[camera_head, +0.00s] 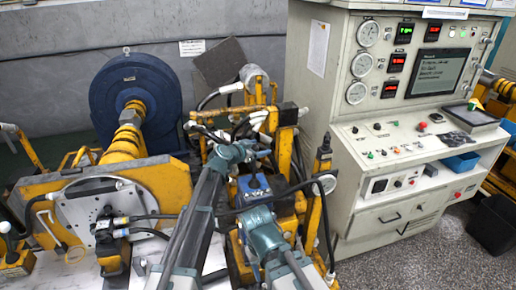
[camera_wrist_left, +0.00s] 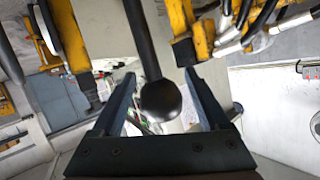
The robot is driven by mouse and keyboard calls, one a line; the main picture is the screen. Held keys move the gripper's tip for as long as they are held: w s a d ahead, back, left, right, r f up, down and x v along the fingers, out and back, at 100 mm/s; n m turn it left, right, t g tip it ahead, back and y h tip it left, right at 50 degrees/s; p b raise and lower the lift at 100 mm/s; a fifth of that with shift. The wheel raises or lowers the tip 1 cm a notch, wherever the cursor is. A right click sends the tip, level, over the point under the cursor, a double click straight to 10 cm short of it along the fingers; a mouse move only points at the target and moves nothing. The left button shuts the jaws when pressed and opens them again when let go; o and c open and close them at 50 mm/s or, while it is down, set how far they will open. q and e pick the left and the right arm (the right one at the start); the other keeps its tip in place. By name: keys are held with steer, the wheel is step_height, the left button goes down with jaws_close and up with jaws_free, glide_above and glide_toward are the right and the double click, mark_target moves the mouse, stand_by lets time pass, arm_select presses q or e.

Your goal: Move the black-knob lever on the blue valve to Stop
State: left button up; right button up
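The black-knob lever has a round black knob (camera_wrist_left: 160,100) on a dark rod, seen in the left wrist view. My left gripper (camera_wrist_left: 159,76) is open, with one blue-grey finger on each side of the knob and rod. Gaps show on both sides; I see no clear contact. In the head view, the blue valve (camera_head: 256,189) stands among yellow frames at the centre, with a short black lever on top. My left gripper (camera_head: 254,152) is over the valve there, small and partly hidden. The Stop marking is not readable.
A grey control console (camera_head: 400,140) with gauges and a screen stands to the right. A large blue motor (camera_head: 136,97) and a yellow mount are on the left. Hoses and yellow frames crowd the valve.

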arm_select(q)
steer(key=p+v, duration=0.4)
steer(key=v, duration=1)
steer(key=shift+p, duration=0.35)
steer(key=s+a+f+n+g+y, duration=0.3)
steer(key=s+a+f, duration=0.2)
steer(key=s, duration=0.4)
steer(key=s+a+f+n+g+y, duration=0.35)
steer(key=s+a+f, duration=0.2)
steer(key=s, duration=0.35)
steer(key=s+a+f+n+g+y, duration=0.3)
steer(key=s+a+f+n, duration=0.15)
steer(key=s, duration=0.35)
steer(key=s+d+m+g, duration=0.1)
steer(key=s+d+m, duration=0.3)
steer(key=d, duration=0.6)
steer(key=shift+s+r+y, duration=0.4)
steer(key=shift+s+y, duration=0.05)
steer(key=shift+s, duration=0.5)
steer(key=shift+c, duration=0.2)
